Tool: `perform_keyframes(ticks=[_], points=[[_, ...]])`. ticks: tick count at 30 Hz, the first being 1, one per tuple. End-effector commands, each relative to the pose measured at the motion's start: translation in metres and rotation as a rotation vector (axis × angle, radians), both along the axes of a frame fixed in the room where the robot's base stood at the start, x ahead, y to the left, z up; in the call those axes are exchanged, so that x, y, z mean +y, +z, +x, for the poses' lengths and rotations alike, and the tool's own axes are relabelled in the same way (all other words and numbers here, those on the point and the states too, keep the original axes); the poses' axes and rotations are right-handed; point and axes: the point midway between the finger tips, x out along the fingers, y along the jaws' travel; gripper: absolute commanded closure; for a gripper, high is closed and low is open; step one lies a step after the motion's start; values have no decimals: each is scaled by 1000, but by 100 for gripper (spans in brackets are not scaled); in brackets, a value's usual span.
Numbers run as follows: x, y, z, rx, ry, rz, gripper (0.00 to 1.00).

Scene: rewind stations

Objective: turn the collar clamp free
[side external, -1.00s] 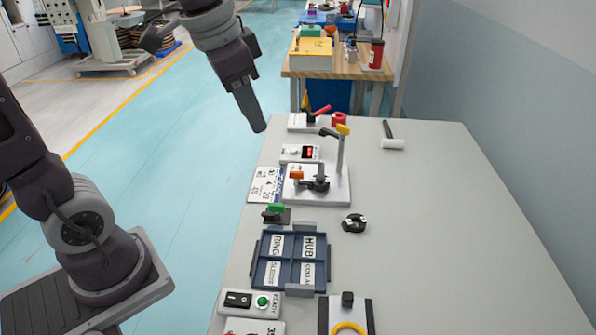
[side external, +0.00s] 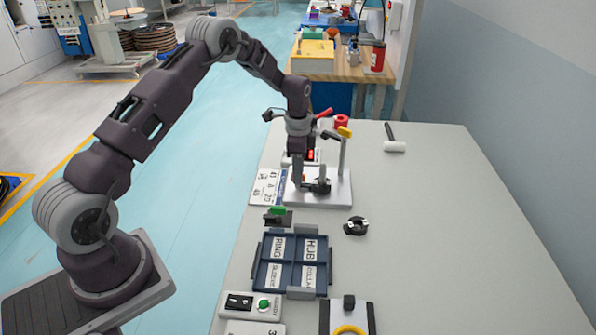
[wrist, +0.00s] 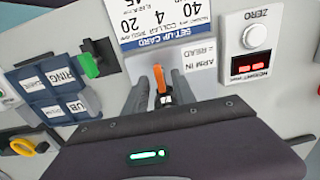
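The collar clamp's orange handle (wrist: 160,78) stands between my two fingers in the wrist view, with a dark part just below it. In the side view the handle (side external: 300,178) is mostly hidden by my gripper (side external: 297,184), which points down at the white fixture base (side external: 335,196). My gripper (wrist: 160,92) is open, with a finger on each side of the handle and gaps showing between. A dark clamp body (side external: 320,187) sits on the base just right of the fingers.
A blue labelled tray (side external: 259,270), a loose black collar (side external: 355,226) and a green-topped block (side external: 278,211) lie nearer.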

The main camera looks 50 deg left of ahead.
Motion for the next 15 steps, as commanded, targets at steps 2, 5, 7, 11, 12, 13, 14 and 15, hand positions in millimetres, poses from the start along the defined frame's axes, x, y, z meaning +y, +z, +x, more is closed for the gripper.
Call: perform_keyframes(ticks=[2,5,7,11,12,13,14,15], points=[[0,-4,0,1,0,0,68],[0,-4,0,1,0,-1,68],[0,-4,0,1,0,1,68],[0,-4,0,0,0,0,88],[0,-4,0,0,1,0,96],[0,-4,0,0,1,0,100],[0,-3,0,0,1,0,100],[0,-3,0,0,1,0,100]])
